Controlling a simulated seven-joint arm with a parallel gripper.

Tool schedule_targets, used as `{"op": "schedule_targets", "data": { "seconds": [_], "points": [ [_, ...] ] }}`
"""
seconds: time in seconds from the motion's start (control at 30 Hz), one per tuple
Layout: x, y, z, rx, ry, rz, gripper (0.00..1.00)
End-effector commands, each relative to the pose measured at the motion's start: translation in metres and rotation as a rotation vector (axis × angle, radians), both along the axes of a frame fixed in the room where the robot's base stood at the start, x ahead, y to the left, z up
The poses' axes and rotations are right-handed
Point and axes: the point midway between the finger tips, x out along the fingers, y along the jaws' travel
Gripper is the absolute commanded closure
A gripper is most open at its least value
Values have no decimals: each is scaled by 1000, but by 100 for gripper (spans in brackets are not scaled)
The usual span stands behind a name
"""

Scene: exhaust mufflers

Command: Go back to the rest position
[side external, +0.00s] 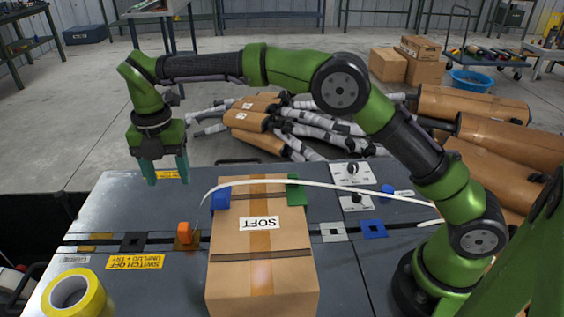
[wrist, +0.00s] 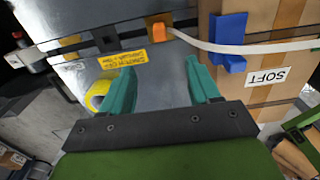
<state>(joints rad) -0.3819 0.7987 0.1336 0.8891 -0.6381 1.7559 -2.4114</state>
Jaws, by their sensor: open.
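My gripper (side external: 167,167) is green with teal fingers. It hangs above the far left part of the grey table (side external: 130,205), fingers pointing down. In the wrist view the two teal fingers (wrist: 162,92) stand apart with nothing between them. A cardboard box (side external: 261,262) labelled SOFT stands on the table to the right of the gripper, apart from it. The box also shows at the right of the wrist view (wrist: 268,95).
An orange block (side external: 184,233) and yellow tape roll (side external: 75,296) are on the table. Wrapped mufflers (side external: 265,120) lie behind. Open space surrounds the gripper.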

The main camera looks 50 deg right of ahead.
Motion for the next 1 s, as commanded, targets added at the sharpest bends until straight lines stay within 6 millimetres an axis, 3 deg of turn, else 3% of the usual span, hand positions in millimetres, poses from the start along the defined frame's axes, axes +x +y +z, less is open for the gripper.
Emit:
{"op": "schedule_targets", "data": {
  "seconds": [0.13,0.23,0.33,0.47,0.67,0.8,1.0],
  "points": [
    [1,0,0,0,-7,-66,39],
    [2,2,-9,6,-12,-214,39],
    [-8,-1,-22,11,0,-439,39],
    [-28,-20,-9,52,-14,-799,39],
    [-74,-68,27,173,-30,-1390,39],
    [-115,-105,46,289,-20,-1786,39],
    [-179,-152,58,492,30,-2260,39]
  ]
}}
